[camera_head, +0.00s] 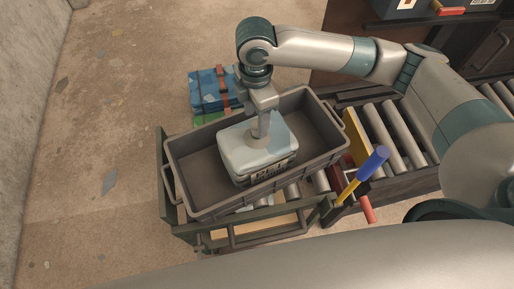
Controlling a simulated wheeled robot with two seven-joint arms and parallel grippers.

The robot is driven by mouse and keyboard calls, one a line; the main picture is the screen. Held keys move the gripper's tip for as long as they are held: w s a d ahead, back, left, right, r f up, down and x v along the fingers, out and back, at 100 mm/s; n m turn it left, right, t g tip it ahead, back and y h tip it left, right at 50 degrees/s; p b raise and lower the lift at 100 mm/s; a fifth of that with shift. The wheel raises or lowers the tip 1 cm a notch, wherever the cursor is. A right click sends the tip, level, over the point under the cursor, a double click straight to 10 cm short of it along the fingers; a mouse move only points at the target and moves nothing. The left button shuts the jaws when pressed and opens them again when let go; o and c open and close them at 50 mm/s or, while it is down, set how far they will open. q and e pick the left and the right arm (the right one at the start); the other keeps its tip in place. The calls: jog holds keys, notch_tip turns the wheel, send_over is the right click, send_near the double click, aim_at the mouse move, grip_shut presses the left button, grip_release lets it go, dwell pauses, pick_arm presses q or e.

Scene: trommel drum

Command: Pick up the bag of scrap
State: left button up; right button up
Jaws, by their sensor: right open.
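The bag of scrap seems to be the pale grey-white, box-shaped bundle (248,154) with dark lettering on its front side. It lies inside a dark grey crate (195,167). My right gripper (263,134) reaches down from above and is at the top of the bundle. The jaws are open, and their tips are small and hard to make out against the bundle. I cannot tell whether they touch it. My left gripper is not in view.
The crate stands on a dark frame cart (240,236). A roller conveyor (385,130) runs to the right. A blue-and-yellow handled tool (363,174) stands near the crate's right corner. A blue strapped bundle (212,88) lies behind. Concrete floor at left is mostly clear.

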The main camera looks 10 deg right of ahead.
aim_at(257, 144)
jog(key=shift+s+f+p, duration=0.1)
jog(key=shift+f+p, duration=0.4)
jog(key=shift+f, duration=0.1)
notch_tip(257, 144, down, 3)
jog(key=shift+d+f+p, duration=0.1)
jog(key=shift+d+p, duration=0.05)
jog(key=shift+p, duration=0.45)
jog(key=shift+f, duration=0.35)
jog(key=shift+c, duration=0.3)
grip_shut()
